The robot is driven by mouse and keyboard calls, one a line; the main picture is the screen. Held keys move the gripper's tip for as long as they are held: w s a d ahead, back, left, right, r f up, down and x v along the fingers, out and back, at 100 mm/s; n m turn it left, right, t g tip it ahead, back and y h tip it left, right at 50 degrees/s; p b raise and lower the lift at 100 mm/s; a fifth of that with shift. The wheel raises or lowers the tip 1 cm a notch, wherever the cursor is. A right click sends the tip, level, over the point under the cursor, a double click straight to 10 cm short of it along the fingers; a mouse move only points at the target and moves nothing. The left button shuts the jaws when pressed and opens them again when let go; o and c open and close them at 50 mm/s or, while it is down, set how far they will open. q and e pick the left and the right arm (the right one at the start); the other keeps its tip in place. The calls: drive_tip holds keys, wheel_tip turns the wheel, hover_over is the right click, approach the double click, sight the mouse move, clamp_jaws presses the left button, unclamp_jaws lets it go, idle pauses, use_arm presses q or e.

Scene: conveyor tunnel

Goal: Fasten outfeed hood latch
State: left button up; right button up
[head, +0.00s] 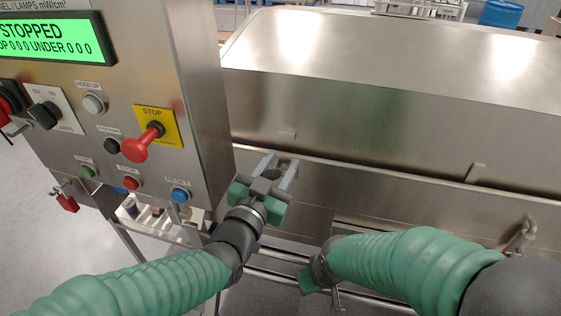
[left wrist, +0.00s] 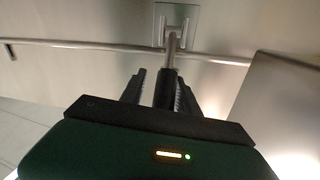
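The hood (head: 400,110) is a large brushed-steel cover that looks lowered, with a rail along its front edge. In the left wrist view a metal latch (left wrist: 173,40) stands out from a small plate on the steel wall, and its dark grip end reaches between my fingers. My left gripper (head: 277,170) is at the hood's near left end, beside the control cabinet. Its fingers also show in the left wrist view (left wrist: 160,92); they are apart, with a gap on the left of the grip. My right gripper (head: 318,278) hangs low, mostly hidden by its own arm.
The control cabinet (head: 120,100) stands close on the left, with a screen reading STOPPED, a red knob (head: 140,146) on a yellow plate and several buttons. A hook-like metal fitting (head: 524,235) is at the right. Small tabs sit along the hood's lower edge.

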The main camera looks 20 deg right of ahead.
use_arm(q)
drive_tip(key=shift+w+a+f, duration=0.15)
drive_tip(key=shift+w, duration=0.15)
clamp_jaws()
drive_tip(key=shift+f, duration=0.15)
idle(0.7)
